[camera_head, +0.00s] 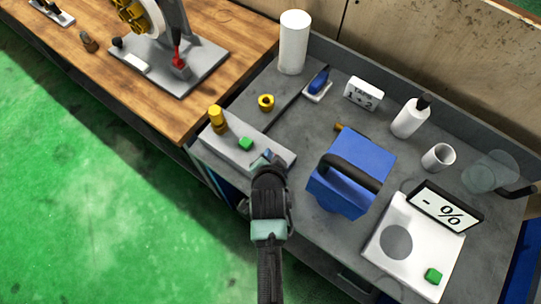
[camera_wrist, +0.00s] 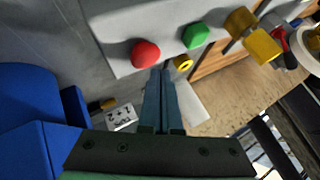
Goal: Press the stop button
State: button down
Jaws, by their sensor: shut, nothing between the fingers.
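A red round button (camera_wrist: 145,53) sits on a light grey control panel (camera_wrist: 118,31), seen in the wrist view. Beside it is a green button (camera_wrist: 195,36), which also shows in the head view (camera_head: 246,143). In the head view the red button is hidden by my gripper (camera_head: 267,160), which is over the right end of the panel. In the wrist view the closed, empty fingertips of my gripper (camera_wrist: 162,72) appear right beside the lower right edge of the red button. I cannot tell whether they touch it.
A yellow knob (camera_head: 217,120) stands at the panel's left end. A yellow ring (camera_head: 266,102) lies behind the panel. A blue box with a black handle (camera_head: 357,172) stands close right of my gripper. A white scale (camera_head: 412,240) is farther right.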

jog(key=shift+r+p, duration=2.2)
jog(key=shift+r, duration=0.35)
jog(key=shift+f, duration=0.1)
jog(key=shift+w+r, duration=0.25)
jog(key=w+r+n+t+b, duration=0.25)
jog(key=w+r, duration=0.25)
jog(key=r, duration=0.7)
jog(key=w+r+n+t+b, duration=0.1)
jog(key=w+r+t, duration=0.35)
jog(key=r, duration=0.75)
notch_tip(320, 180, up, 19)
jog(key=s+n+t+b, duration=0.2)
jog(key=t, duration=0.3)
jog(key=s+r+n+t+b, duration=0.1)
jog(key=s+r+t, duration=0.2)
jog(key=s+r, duration=0.4)
jog(key=s+r+n+t+b, duration=0.1)
jog(key=s+r+n+t, duration=0.1)
jog(key=s+r, duration=0.5)
notch_tip(320, 180, up, 5)
jog(key=shift+r+t, duration=0.1)
jog(key=shift+t, duration=0.5)
